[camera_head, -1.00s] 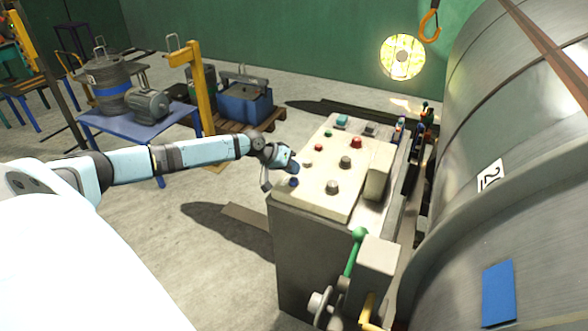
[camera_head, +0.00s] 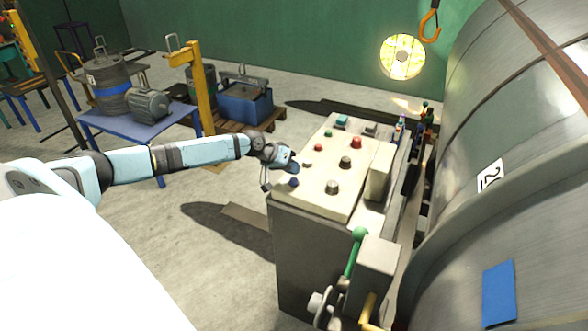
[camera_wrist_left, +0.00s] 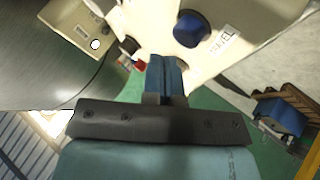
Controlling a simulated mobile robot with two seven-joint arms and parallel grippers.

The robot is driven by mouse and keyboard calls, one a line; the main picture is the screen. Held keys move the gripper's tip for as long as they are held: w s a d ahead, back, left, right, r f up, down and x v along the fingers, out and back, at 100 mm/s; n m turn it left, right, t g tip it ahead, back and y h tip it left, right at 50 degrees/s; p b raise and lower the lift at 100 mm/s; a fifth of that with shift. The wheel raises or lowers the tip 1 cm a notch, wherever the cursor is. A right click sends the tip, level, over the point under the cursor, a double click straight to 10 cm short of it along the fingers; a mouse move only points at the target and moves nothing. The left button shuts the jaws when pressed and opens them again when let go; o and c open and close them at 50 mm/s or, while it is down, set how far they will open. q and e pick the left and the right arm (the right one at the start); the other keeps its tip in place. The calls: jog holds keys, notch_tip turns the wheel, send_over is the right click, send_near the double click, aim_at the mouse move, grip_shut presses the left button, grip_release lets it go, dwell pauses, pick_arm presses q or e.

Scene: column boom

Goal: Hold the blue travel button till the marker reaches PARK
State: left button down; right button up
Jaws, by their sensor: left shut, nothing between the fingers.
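The blue travel button (camera_head: 293,182) sits at the near left corner of the cream control panel (camera_head: 318,200). In the left wrist view the round blue button (camera_wrist_left: 192,28) stands on the cream face beside a label, partly readable as "RAVEL". My left gripper (camera_head: 293,165) is shut and empty, just beyond the button at the panel's left edge. Its blue fingers (camera_wrist_left: 165,72) show in the wrist view close beside the button; I cannot tell whether they touch anything. I cannot make out a marker or the word PARK. My right gripper is not in view.
The panel carries several other buttons and knobs, including a red one (camera_head: 355,142). A green-knobbed lever (camera_head: 358,234) stands in front. A large grey drum (camera_head: 530,160) fills the right side. A blue table (camera_head: 150,133) with a motor stands at left.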

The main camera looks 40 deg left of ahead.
aim_at(293, 178)
pick_arm(q)
jog(key=shift+f, duration=0.15)
dwell(0.6)
jog(key=shift+f, duration=0.3)
jog(key=shift+f+b, duration=0.5)
jog(key=shift+f, duration=0.05)
dwell(1.7)
dwell(3.1)
jog(key=shift+r+p, duration=0.8)
jog(key=shift+r, duration=0.15)
jog(key=shift+r, duration=0.1)
notch_tip(293, 178, up, 5)
jog(key=p, duration=0.4)
